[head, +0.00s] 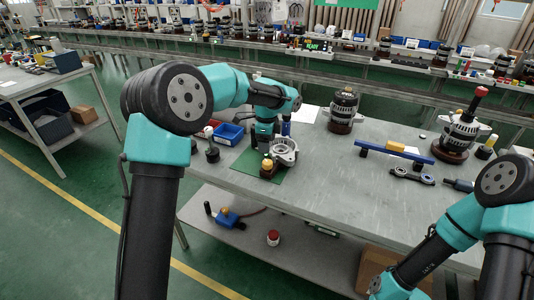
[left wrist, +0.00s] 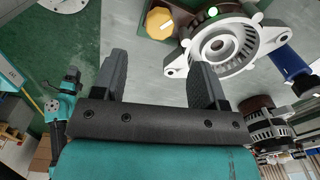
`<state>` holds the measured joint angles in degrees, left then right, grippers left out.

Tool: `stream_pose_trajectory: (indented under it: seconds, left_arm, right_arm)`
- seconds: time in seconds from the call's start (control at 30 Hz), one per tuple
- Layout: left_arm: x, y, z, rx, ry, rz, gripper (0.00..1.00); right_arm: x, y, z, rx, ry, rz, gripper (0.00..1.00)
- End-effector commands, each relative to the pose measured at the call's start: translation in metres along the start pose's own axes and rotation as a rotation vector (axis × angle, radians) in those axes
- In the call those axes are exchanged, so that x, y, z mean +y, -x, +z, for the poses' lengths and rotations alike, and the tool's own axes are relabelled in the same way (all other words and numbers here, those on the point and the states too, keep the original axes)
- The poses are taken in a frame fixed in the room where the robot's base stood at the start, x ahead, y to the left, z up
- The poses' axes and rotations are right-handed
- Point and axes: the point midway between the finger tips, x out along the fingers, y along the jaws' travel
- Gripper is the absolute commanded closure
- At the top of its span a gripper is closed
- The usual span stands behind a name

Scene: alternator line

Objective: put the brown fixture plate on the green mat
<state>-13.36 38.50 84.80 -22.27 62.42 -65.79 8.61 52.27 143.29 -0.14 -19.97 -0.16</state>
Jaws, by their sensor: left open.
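The brown fixture plate (head: 268,174) lies low on the table, carrying a yellow knob (head: 267,163) and a pale metal ring-shaped housing (head: 284,150). In the head view it overlaps the green mat (head: 243,166); how much of it rests there is hidden. The left wrist view shows the yellow knob (left wrist: 159,23) and the housing (left wrist: 222,45) at the top, beyond the fingers. My left gripper (head: 263,141) points down beside the housing. It is open, with nothing between its fingers (left wrist: 160,75). My right arm enters at lower right, its gripper out of frame.
An alternator (head: 343,110) stands behind, and another with a red-topped post (head: 460,133) stands at the right. A blue bar (head: 394,151) and dark link parts (head: 412,175) lie right. The table's front middle is clear.

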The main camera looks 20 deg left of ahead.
Motion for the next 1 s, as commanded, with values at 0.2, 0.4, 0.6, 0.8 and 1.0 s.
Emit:
stream_pose_trajectory:
  seconds: [0.2, 0.4, 0.6, 0.8, 1.0]
  left_arm:
    - [0.0, 0.022, 0.0, 0.0, 0.0, -0.001, 0.34]
    - [0.0, 0.025, 0.0, -0.001, 0.0, 0.001, 0.34]
    - [0.0, 0.024, 0.0, -0.001, 0.0, 0.001, 0.34]
    - [0.0, 0.024, 0.0, -0.001, 0.0, 0.001, 0.34]
    - [0.0, 0.024, 0.0, -0.001, 0.0, 0.001, 0.34]
  right_arm:
    - [0.0, 0.0, 0.0, 0.0, 0.0, 0.0, 0.48]
    - [0.0, 0.0, 0.0, 0.0, 0.0, 0.0, 0.48]
    - [0.0, 0.0, 0.0, 0.0, 0.0, 0.0, 0.48]
    - [0.0, 0.0, 0.0, 0.0, 0.0, 0.0, 0.48]
    - [0.0, 0.0, 0.0, 0.0, 0.0, 0.0, 0.48]
